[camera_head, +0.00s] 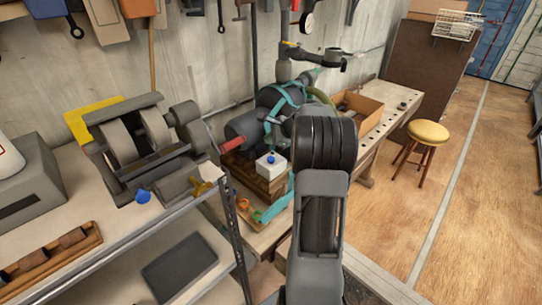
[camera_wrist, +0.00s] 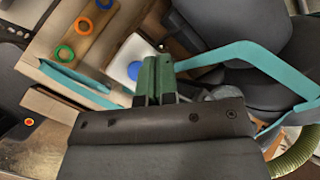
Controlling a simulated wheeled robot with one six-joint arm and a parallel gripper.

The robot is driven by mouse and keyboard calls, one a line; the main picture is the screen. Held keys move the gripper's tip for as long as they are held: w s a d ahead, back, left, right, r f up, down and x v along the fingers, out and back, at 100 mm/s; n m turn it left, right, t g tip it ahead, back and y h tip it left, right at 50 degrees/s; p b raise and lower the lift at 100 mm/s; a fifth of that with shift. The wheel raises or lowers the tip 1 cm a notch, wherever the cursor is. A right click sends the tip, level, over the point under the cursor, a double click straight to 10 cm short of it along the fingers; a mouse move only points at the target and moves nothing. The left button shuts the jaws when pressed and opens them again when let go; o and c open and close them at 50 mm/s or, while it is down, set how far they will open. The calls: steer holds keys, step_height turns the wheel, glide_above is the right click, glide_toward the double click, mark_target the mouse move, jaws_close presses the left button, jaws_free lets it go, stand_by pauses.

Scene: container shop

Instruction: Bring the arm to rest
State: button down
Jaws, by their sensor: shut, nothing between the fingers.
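My gripper (camera_wrist: 155,78) shows in the wrist view with its green fingers together and nothing between them. It is over the bench beside a white box with a blue button (camera_wrist: 134,46); I cannot tell whether it touches anything. The same white box (camera_head: 271,166) shows in the head view, just left of my arm. My arm (camera_head: 320,205) rises from the bottom edge of the head view, its dark joint in front of the bench. I cannot make out the gripper for certain in that view.
Teal straps (camera_wrist: 258,60) and a dark machine (camera_wrist: 230,30) lie close to the gripper. Coloured rings sit on a wooden strip (camera_wrist: 90,42). A shelf unit with a roller machine (camera_head: 140,140) stands at left. A yellow stool (camera_head: 428,133) stands at right; the floor beyond is clear.

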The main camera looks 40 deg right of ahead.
stand_by(0.5)
steer(key=shift+f+n, duration=0.1)
steer(key=shift+n, duration=0.2)
steer(key=s+a+f+n+g, duration=0.1)
steer(key=s+f+n+g, duration=0.1)
steer(key=s+f+n, duration=0.15)
steer(key=s+a+r+n+g+h, duration=0.1)
steer(key=s+a+r+n, duration=0.3)
steer(key=s+a+n, duration=0.5)
steer(key=s+a+r+n+h, duration=0.2)
steer(key=s+a+r+n, duration=0.2)
steer(key=s+a+n, duration=0.5)
steer(key=s+a, duration=0.3)
steer(key=a, duration=0.4)
steer(key=shift+s+a+r+g, duration=0.2)
steer(key=shift+a+g, duration=0.1)
steer(key=shift+g, duration=0.1)
steer(key=shift+n, duration=0.25)
